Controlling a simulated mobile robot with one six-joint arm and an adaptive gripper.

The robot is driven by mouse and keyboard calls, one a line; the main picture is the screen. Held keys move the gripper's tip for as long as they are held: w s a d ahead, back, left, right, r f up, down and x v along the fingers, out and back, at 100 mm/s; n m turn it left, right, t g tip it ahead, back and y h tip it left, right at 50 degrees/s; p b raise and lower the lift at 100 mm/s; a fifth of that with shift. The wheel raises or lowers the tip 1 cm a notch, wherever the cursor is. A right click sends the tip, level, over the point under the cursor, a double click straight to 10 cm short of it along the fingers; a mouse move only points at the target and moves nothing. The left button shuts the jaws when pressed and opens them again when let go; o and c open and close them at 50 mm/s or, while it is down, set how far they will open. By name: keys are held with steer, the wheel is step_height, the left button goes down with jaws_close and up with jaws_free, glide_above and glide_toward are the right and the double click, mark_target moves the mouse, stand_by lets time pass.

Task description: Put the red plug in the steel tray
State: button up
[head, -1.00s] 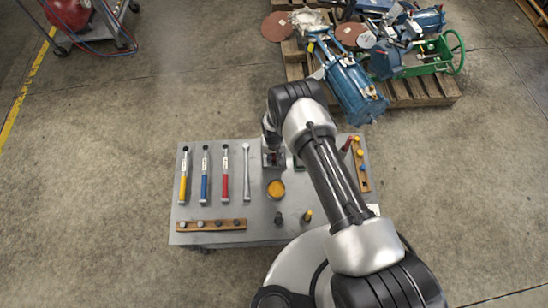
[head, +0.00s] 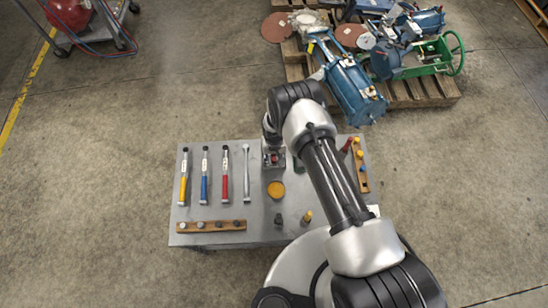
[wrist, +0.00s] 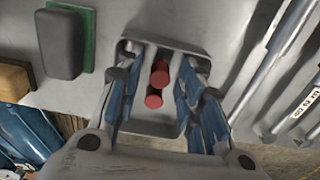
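In the wrist view the steel tray (wrist: 143,128) lies below my gripper (wrist: 163,84). Two red round ends show in it, the red plug (wrist: 153,101) and a second one just above with a grey stem behind. I cannot tell whether they are two plugs or one with a reflection. The blue-padded fingers are spread apart on either side, not touching the red ends. In the head view the tray (head: 265,165) sits near the back edge of the grey table, with red (head: 274,158) showing in it. My arm hides part of it.
A dark grey block (wrist: 65,42) sits on a green pad beside the tray. Several coloured-handled tools (head: 204,176) lie at left, with a wooden rack (head: 211,226) in front. A yellow disc (head: 276,189) lies nearby. Another wooden rack (head: 362,172) with yellow plugs stands at right.

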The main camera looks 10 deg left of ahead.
step_height(320, 180, up, 12)
steer(key=p, duration=0.4)
step_height(320, 180, up, 19)
steer(key=t, duration=0.1)
glide_above(274, 159)
steer(key=w+d, duration=0.4)
steer(key=w, duration=0.1)
steer(key=s+d+r+m+t, duration=0.1)
steer(key=d+r, duration=0.2)
steer(key=r, duration=0.5)
steer(key=s+d+r, duration=0.2)
steer(key=d+r, duration=0.1)
steer(key=r, duration=0.5)
steer(key=s+d+r+m+t, duration=0.1)
steer(key=s+d+r, duration=0.8)
steer(key=r, duration=0.4)
steer(key=s+d+r, duration=0.1)
steer(key=s+d, duration=0.1)
steer(key=s, duration=0.6)
steer(key=s+d+r+m+t, duration=0.1)
steer(key=s+d+r, duration=0.1)
steer(key=s, duration=0.6)
steer(key=shift+s+d+r+t, duration=0.15)
steer(key=shift+s+d+t, duration=0.15)
steer(key=shift+d, duration=0.05)
